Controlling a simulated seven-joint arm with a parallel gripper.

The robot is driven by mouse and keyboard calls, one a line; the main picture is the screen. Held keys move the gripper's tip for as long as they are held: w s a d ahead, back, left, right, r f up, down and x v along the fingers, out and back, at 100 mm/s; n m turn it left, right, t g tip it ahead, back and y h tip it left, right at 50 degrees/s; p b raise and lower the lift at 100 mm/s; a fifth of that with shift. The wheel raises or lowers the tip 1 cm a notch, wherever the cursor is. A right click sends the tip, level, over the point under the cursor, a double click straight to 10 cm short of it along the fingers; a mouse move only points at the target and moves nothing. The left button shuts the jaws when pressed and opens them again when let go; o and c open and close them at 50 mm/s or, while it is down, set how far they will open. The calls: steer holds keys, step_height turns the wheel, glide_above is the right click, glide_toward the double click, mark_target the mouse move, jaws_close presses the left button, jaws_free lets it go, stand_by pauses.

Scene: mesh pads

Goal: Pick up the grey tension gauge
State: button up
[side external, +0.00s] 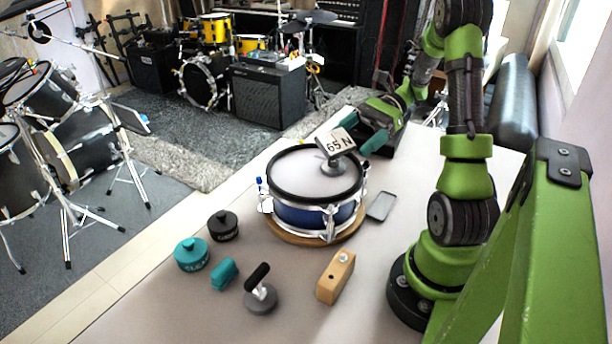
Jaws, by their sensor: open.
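The grey tension gauge (333,167) stands on the head of the blue drum (290,213), toward the back right of the head. Its tilted pale plate reads "65 N". My gripper (350,138) is open at the plate's upper right, with one teal fingertip showing just right of the plate. The other fingertip is mostly hidden, and I cannot tell whether either finger touches the gauge.
The drum sits on a round wooden board (330,239). A phone-like slab (381,206) lies right of it. In front are a black pot (223,227), a teal pot (191,254), a teal block (224,274), a black-handled grey disc (261,300) and a wooden block (336,279).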

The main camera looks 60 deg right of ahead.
mark_target(335, 167)
steer(key=shift+x, duration=3)
steer(key=shift+w+d+f, duration=0.1)
steer(key=shift+d+f, duration=0.05)
steer(key=c, duration=1.4)
